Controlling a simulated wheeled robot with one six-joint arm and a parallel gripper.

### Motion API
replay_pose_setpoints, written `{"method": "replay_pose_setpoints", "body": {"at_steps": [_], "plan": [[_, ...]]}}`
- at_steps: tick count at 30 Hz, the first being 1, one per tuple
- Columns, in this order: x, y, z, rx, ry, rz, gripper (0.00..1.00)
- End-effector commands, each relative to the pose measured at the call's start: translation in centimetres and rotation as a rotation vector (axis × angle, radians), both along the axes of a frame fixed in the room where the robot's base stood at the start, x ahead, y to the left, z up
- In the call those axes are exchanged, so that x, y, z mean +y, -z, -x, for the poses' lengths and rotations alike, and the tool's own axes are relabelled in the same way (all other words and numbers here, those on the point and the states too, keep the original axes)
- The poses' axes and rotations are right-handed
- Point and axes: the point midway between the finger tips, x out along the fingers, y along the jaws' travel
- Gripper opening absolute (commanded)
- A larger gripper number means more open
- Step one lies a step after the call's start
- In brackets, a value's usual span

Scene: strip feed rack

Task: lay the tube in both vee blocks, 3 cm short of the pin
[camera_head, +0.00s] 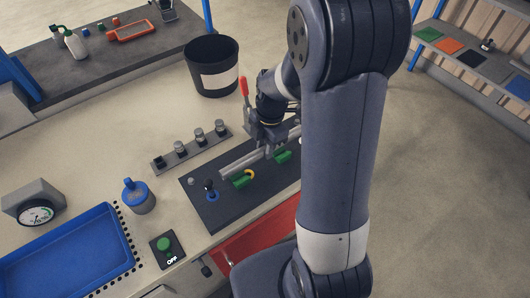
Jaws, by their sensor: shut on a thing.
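A grey tube (240,162) slants across the dark plate (226,211), its left end showing and its right part running behind my arm. My gripper (268,150) points down and is shut on the tube; the fingertips are small and partly hidden. Two green vee blocks (242,181) (283,157) stand on the plate, just in front of the tube in the picture. The tube appears apart from them, probably held above the plate; its height is hard to tell. A small grey peg (191,181) stands near the plate's left corner; I cannot tell whether it is the pin.
A dark knob on a blue base (211,192) and a yellow ring (250,174) are on the plate. Behind are a rail with several posts (180,149), a red-handled lever (244,87) and a black bin (211,68). A blue tray (70,250) lies left.

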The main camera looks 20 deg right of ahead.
Motion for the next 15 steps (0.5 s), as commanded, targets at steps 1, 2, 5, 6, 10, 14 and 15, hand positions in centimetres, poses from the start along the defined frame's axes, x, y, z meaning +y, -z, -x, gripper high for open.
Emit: {"method": "replay_pose_setpoints", "body": {"at_steps": [1,2,5,6,10,14,15], "plan": [[0.0,0.8,0.1,0.005,0.000,0.000,0.00],[0.0,1.2,0.1,0.005,0.001,-0.001,0.00],[0.0,2.5,0.1,0.004,0.001,0.000,0.00],[0.0,2.9,0.1,0.004,0.001,0.000,0.00],[0.0,3.3,0.0,0.000,0.001,0.000,0.00],[0.0,3.3,0.0,0.000,0.001,0.000,0.00],[0.0,3.3,0.0,0.000,0.001,0.000,0.00]]}}
